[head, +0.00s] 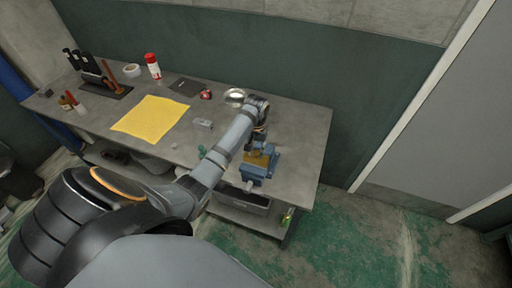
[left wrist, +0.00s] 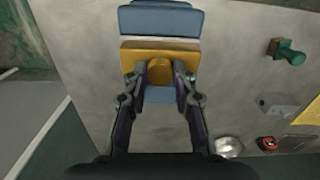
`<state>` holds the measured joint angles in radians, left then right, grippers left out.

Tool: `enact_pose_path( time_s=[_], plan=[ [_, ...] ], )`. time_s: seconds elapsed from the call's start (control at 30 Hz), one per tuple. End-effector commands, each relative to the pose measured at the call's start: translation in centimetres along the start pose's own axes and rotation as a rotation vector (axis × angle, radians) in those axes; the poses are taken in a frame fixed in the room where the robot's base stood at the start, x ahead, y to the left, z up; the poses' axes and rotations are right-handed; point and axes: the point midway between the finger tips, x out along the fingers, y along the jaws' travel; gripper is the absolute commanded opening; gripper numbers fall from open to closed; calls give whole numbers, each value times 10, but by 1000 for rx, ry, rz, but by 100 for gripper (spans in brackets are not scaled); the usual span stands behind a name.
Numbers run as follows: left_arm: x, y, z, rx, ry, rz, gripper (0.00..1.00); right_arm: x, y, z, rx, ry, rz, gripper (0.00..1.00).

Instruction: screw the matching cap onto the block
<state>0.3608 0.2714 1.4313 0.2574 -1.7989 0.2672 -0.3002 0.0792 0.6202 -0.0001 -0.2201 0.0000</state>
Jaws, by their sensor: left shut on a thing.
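The brass block (left wrist: 130,58) is clamped in a blue vise (left wrist: 160,22) on the workbench. In the head view the block (head: 258,159) and vise (head: 257,172) sit near the bench's front right corner. My left gripper (left wrist: 161,82) is shut on a round brass cap (left wrist: 160,70), which is at the block; I cannot tell how far it is seated. In the head view my left gripper (head: 260,141) is just above the block and partly hides it. My right gripper is not in view.
A small grey block (head: 203,124), a silver dish (head: 234,96) and a red item (head: 206,94) lie behind and left of the vise. A yellow cloth (head: 150,117), red-capped bottle (head: 152,66) and tool rack (head: 104,88) are farther left. The bench's right end is clear.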

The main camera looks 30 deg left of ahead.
Motion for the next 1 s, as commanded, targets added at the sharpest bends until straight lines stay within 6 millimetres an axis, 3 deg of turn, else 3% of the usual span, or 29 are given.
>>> enact_pose_path(
  time_s=[0.17,0.4,0.67,0.9,1.0],
  plan=[
    [-1,1,-1,36,4,3,11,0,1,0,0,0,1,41],
    [-1,1,-1,336,5,3,11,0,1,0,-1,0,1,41],
    [-1,2,-1,356,6,3,11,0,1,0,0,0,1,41],
    [0,1,-1,660,7,2,11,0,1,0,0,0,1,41],
    [0,1,-1,699,7,2,11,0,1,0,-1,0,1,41]
  ],
)
